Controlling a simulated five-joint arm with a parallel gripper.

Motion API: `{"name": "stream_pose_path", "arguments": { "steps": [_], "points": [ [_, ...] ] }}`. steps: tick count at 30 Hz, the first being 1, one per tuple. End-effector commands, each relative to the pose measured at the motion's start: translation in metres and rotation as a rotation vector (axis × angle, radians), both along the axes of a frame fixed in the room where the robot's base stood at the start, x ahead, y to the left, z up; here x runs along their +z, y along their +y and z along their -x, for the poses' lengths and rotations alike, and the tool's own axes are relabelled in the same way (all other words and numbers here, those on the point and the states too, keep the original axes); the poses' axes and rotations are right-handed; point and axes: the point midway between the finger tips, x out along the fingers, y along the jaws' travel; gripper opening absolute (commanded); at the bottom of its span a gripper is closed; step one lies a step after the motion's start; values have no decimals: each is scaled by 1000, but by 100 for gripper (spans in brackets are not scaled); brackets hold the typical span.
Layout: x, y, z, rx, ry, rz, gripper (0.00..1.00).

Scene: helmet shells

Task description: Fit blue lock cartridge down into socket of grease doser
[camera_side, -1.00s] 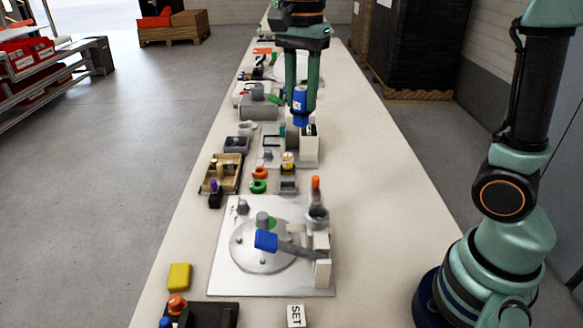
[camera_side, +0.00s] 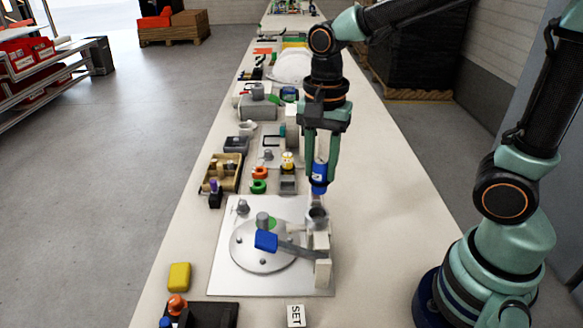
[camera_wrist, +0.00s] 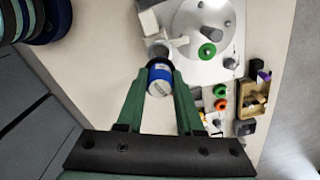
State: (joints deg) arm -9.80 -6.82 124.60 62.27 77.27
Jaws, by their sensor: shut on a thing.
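The blue lock cartridge (camera_side: 319,178), with a white label band, is held upright between my green fingers. My gripper (camera_side: 320,166) is shut on it and hangs above the grey round socket (camera_side: 316,214), with a small gap between them in the side view. The socket stands at the back right of the white base plate (camera_side: 222,270), which I take as the grease doser. In the wrist view the cartridge (camera_wrist: 160,82) shows between the fingertips, and the grey socket (camera_wrist: 158,50) is just beyond it, partly covered.
The plate also carries a round disc (camera_side: 248,258), a blue-ended lever (camera_side: 266,241) and pale blocks (camera_side: 322,271). Green and orange rings (camera_side: 259,186) and a tan tray (camera_side: 222,172) lie behind left. A yellow block (camera_side: 179,276) is at front left. The table's right side is clear.

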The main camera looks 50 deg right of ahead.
Motion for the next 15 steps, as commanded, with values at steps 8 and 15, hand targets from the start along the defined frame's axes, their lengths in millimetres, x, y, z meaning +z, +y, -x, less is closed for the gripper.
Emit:
{"name": "stream_pose_path", "arguments": {
  "steps": [8, 15],
  "points": [
    [-37, 0, -1, 0, 1, 0, 0],
    [-66, 0, 0, 0, 4, 1, 0]
  ]
}}
